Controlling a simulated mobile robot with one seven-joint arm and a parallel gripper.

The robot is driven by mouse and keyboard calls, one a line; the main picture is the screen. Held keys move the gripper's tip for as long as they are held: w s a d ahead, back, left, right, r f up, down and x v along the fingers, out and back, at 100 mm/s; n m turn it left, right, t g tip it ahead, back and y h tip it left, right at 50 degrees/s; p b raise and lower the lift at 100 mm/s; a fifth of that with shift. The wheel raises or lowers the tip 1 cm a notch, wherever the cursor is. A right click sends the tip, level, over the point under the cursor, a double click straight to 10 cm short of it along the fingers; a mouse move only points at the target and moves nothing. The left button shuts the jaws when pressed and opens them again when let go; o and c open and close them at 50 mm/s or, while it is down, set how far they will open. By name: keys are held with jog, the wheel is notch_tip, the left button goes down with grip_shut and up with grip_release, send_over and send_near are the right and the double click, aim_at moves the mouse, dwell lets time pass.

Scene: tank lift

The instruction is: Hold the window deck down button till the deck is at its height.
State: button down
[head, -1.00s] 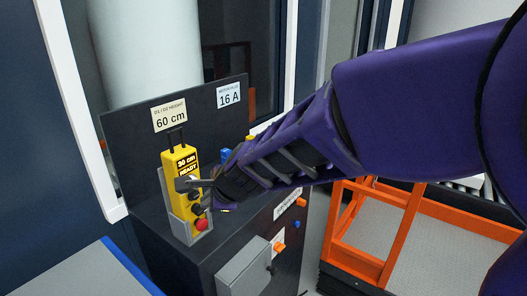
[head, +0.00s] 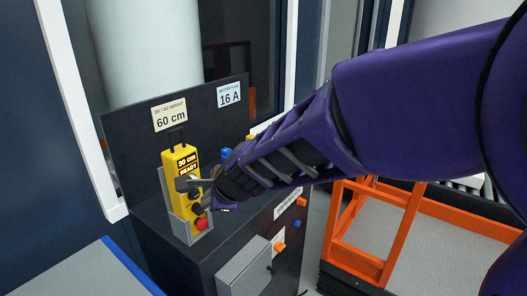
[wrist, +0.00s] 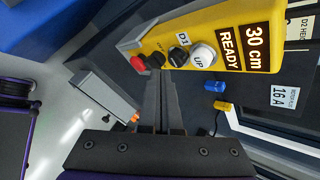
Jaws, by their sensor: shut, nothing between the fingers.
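The yellow control pendant (head: 183,167) hangs in a grey holder on the dark cabinet; it also shows in the wrist view (wrist: 262,20). Its display (wrist: 243,48) reads "30 cm READY". Along it are a white UP button (wrist: 203,56), a black button (wrist: 179,56) by a D1 label, a second black button (wrist: 156,61) and a red button (wrist: 138,63). No "down" wording is legible. My gripper (head: 184,184) is shut and empty, its tips (wrist: 157,76) close to the black buttons. Contact cannot be told. The window deck cannot be identified.
Blue (wrist: 214,86) and yellow (wrist: 223,106) connectors stand beside the pendant. A grey box (head: 243,270) juts from the cabinet front. An orange-railed platform (head: 402,232) stands at right.

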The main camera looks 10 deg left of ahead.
jog(key=shift+a+r, duration=0.1)
dwell(0.5)
jog(key=shift+w+a, duration=0.2)
jog(key=shift+a, duration=0.05)
jog(key=shift+w+a+p, duration=0.25)
jog(key=shift+a+p, duration=0.2)
dwell(2.1)
jog(key=shift+d, duration=0.1)
jog(key=shift+s+d+b, duration=0.4)
jog(key=shift+s+d, duration=0.05)
jog(key=shift+d, duration=0.25)
jog(key=d, duration=0.1)
jog(key=s+d+b, duration=0.1)
jog(key=d, duration=0.1)
jog(key=s+d+b, duration=0.1)
jog(key=shift+s+d, duration=0.15)
jog(key=shift+d, duration=0.1)
jog(key=shift+a+r, duration=0.1)
jog(key=shift+a, duration=0.1)
dwell(1.1)
